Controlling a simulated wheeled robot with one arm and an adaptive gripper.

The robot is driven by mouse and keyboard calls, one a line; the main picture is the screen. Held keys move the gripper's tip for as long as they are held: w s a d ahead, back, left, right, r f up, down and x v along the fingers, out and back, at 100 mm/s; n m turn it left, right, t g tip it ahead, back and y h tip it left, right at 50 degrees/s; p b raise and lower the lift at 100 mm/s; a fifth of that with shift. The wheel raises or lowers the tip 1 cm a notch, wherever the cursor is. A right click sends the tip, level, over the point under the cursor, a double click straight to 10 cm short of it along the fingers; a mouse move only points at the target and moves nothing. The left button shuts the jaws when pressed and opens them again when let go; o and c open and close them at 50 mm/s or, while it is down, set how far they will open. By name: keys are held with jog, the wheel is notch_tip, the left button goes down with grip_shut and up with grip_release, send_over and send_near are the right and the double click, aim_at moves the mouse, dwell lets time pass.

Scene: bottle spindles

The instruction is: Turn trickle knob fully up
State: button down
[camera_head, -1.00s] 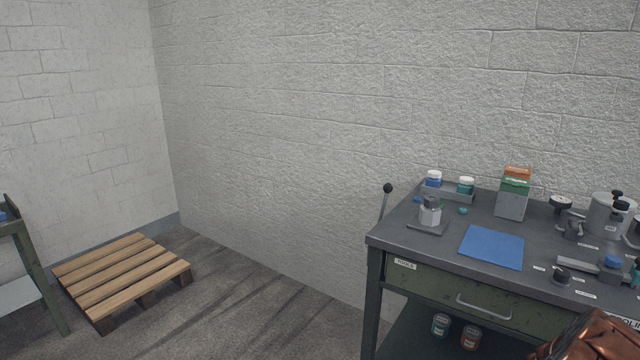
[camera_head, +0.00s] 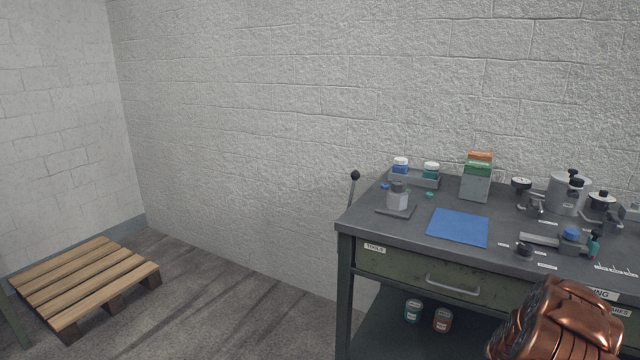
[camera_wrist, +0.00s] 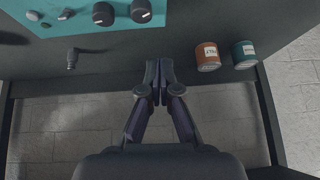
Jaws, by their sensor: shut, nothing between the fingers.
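My gripper (camera_wrist: 157,85) is shut and empty in the wrist view, with its fingertips together, below and apart from a teal panel (camera_wrist: 85,28). The panel carries a black knob with a white mark (camera_wrist: 141,11), another black knob (camera_wrist: 103,14) to its left, and smaller fittings further left. I cannot read any labels there, so I cannot tell which knob is the trickle knob. In the head view a small black knob (camera_head: 524,249) sits on the bench top near small white labels, too small to read. My gripper is not visible in the head view.
The workbench (camera_head: 400,236) holds a blue mat (camera_head: 458,227), jars in a tray (camera_head: 428,181) and a grey pot (camera_head: 563,194). Two cans stand below, an orange one (camera_wrist: 208,56) and a teal one (camera_wrist: 244,54). A wooden pallet (camera_head: 85,283) lies on open floor at left.

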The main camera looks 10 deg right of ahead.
jog(key=shift+s+b, duration=0.15)
jog(key=shift+b, duration=0.3)
jog(key=shift+s+f+b, duration=0.2)
jog(key=shift+s+b, duration=0.15)
jog(key=shift+b, duration=0.25)
jog(key=shift+s+d+f+g+b, duration=0.25)
jog(key=shift+s+b, duration=0.15)
jog(key=shift+s, duration=0.1)
jog(key=shift+s+d+f+g+b, duration=0.15)
jog(key=shift+s+f+g+b, duration=0.1)
jog(key=shift+s+b, duration=0.2)
jog(key=shift+s, duration=0.1)
jog(key=shift+f, duration=0.1)
notch_tip(320, 180, down, 7)
jog(key=b, duration=0.7)
jog(key=shift+w+r+p, duration=0.2)
jog(key=shift+r+p, duration=0.05)
jog(key=shift+p, duration=0.1)
